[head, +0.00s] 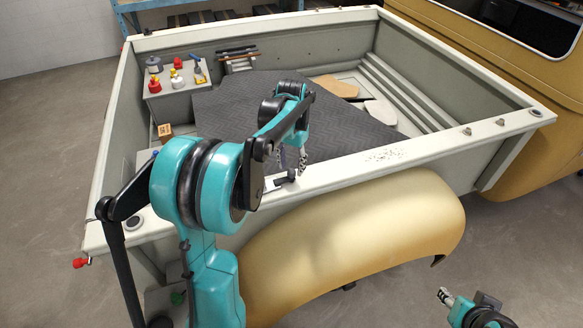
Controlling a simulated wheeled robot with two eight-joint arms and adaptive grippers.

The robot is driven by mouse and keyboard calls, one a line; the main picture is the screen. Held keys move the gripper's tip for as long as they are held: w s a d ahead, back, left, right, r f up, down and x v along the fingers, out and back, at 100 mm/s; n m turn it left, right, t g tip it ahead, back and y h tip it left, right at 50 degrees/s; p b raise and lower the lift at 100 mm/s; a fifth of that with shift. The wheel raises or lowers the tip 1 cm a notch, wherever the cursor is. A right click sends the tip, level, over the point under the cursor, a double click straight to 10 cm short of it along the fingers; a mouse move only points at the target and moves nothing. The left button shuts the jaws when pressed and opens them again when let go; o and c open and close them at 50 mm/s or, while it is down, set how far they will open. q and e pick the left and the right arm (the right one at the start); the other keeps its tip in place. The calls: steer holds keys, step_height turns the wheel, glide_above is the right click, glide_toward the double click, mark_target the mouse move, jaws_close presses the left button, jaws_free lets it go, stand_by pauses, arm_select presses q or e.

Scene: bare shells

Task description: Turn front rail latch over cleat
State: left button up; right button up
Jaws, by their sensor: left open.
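The front rail (345,172) is the pale near rim of an open truck-bed shell. A small dark latch (284,180) lies on this rail, with part of it hidden by my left arm. I cannot make out the cleat apart from the latch. My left gripper (292,161) hangs just above and behind the latch, fingers pointing down and apart, with nothing seen between them. It looks close to the latch, but contact cannot be told. My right gripper (445,297) is low at the right, outside the shell, far from the latch; its fingers are too small to read.
A tan fender (360,235) bulges below the front rail. Inside the shell lie a dark ribbed mat (235,118) and a shelf with red-capped bottles (154,85). A tan vehicle body (480,60) stands at the right.

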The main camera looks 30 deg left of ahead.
mark_target(292, 171)
arm_select(q)
step_height(292, 171, up, 10)
steer(key=shift+r, duration=0.15)
steer(key=shift+d, duration=0.1)
stand_by(0.5)
